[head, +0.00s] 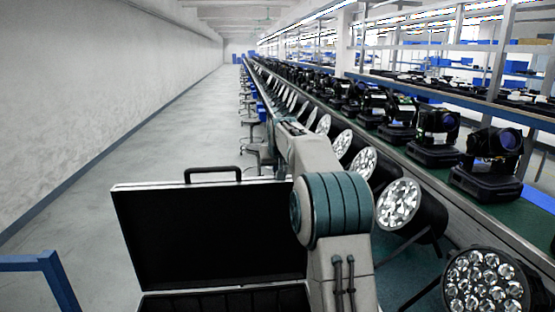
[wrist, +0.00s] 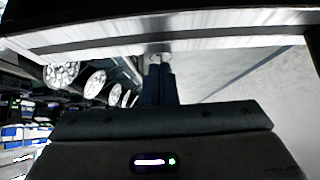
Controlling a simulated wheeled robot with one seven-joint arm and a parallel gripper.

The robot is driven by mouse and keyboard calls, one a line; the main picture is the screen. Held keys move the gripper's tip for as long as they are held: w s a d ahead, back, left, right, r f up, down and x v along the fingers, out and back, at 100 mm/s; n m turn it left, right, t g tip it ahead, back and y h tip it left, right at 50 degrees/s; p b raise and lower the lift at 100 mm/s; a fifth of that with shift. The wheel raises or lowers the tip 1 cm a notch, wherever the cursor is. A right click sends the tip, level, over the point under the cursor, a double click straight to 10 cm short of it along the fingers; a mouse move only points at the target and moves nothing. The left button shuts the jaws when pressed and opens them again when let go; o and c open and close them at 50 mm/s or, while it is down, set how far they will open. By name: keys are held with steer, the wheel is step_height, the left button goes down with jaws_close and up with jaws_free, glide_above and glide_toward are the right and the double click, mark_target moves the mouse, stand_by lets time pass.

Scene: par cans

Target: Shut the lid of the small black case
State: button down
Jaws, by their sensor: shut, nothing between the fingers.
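The small black case (head: 225,302) stands open at the bottom of the head view, its divided inside partly cut off by the frame. Its lid (head: 205,240) stands up, leaning back, with a thin silver rim and a black handle (head: 213,172) on top. My arm passes in front of the lid's right side. My gripper is hidden in the head view. In the wrist view my gripper (wrist: 158,62) is shut and empty. Its tips are close to a pale metallic strip, probably the lid's rim (wrist: 230,37); I cannot tell whether they touch.
A row of par cans (head: 398,204) stands along the right of my arm, the closest at the bottom right (head: 487,285). Moving-head lights (head: 490,160) stand on a green bench behind them. Stools (head: 252,150) line the bench. The grey floor (head: 130,150) at left is clear. A blue rail (head: 40,265) is at bottom left.

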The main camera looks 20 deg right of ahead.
steer(key=shift+s+a, duration=0.2)
steer(key=shift+s, duration=0.55)
steer(key=shift+s+a, duration=0.15)
steer(key=shift+s, duration=0.55)
steer(key=shift+s, duration=0.1)
